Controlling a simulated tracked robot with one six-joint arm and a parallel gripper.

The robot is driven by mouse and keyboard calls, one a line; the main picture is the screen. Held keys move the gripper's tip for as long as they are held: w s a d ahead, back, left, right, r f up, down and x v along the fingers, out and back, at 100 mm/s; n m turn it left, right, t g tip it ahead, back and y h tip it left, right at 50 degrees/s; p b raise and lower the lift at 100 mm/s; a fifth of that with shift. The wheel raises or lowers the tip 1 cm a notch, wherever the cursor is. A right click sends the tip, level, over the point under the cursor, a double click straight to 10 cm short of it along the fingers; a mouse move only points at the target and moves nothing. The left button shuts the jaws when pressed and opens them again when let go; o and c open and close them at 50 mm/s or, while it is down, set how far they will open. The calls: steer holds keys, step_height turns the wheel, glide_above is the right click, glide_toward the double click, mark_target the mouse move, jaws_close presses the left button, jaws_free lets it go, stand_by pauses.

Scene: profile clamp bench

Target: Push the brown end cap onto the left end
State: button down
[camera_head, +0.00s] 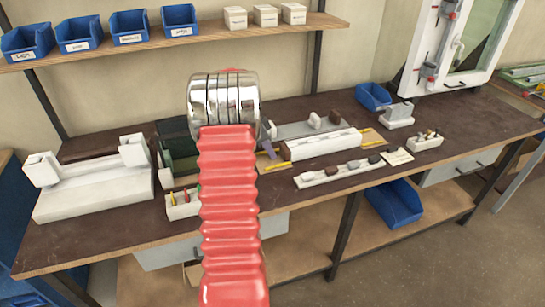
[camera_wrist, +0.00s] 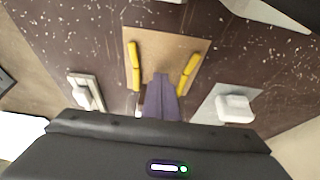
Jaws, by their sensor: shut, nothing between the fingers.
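A white profile (camera_head: 322,145) lies on the bench, right of my arm in the head view. My gripper (camera_head: 268,150) is close to the profile's left end, partly behind my arm. In the wrist view its purple-grey fingers (camera_wrist: 161,85) are shut and empty over a wooden board (camera_wrist: 190,50) with two yellow strips. A white holder strip (camera_head: 325,177) in front of the profile bears several small caps, including a brownish one (camera_head: 353,165) and a darker one (camera_head: 374,158). I cannot tell whether a cap sits on the profile's left end.
A grey plate (camera_head: 290,130) with small blocks lies behind the profile. A white machine (camera_head: 95,185) stands at the left, and a white pen holder (camera_head: 183,205) near my arm.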

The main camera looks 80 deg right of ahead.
step_height(320, 180, up, 8)
stand_by(1.1)
steer(key=shift+s+f, duration=0.15)
stand_by(0.7)
